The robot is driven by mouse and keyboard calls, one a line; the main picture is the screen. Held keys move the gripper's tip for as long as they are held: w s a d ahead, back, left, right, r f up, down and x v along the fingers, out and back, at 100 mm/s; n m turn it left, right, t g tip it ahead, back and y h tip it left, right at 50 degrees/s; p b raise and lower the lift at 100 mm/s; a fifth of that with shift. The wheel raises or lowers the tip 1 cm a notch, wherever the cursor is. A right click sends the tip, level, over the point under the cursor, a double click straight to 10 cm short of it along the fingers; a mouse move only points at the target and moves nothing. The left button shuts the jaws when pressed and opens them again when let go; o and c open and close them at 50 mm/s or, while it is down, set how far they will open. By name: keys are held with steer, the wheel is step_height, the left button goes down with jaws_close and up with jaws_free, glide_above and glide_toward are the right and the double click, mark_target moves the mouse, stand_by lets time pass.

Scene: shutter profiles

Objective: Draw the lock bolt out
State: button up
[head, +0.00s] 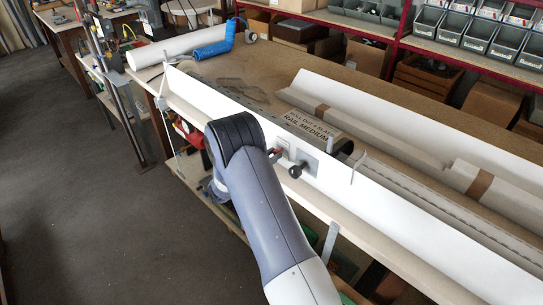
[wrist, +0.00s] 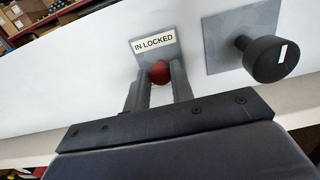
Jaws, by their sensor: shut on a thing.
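The lock bolt shows as a red knob (wrist: 160,73) in the wrist view, in front of a small grey plate (wrist: 156,48) whose label reads "IN LOCKED". My gripper (wrist: 158,88) is shut on the red knob, one finger on each side of it. In the head view a bit of red (head: 277,151) shows at the lock plate (head: 290,147), just past my arm, which hides most of my gripper there. The bolt's shaft is hidden behind the knob.
A black round knob (wrist: 270,59) on a second grey plate stands to the right of the bolt. The long white panel (head: 390,200) runs along the bench front. A card reading "RAIL MEDIUM" (head: 306,125) and long profiles lie behind it.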

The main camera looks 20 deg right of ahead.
jaws_close()
steer(key=shift+s+a+f+b, duration=0.1)
steer(key=shift+a+b, duration=0.2)
steer(key=shift+b, duration=0.05)
steer(key=shift+b+v, duration=0.45)
steer(key=shift+v, duration=0.45)
steer(key=o, duration=0.8)
jaws_free()
steer(key=shift+a, duration=0.1)
steer(key=shift+s+a, duration=0.1)
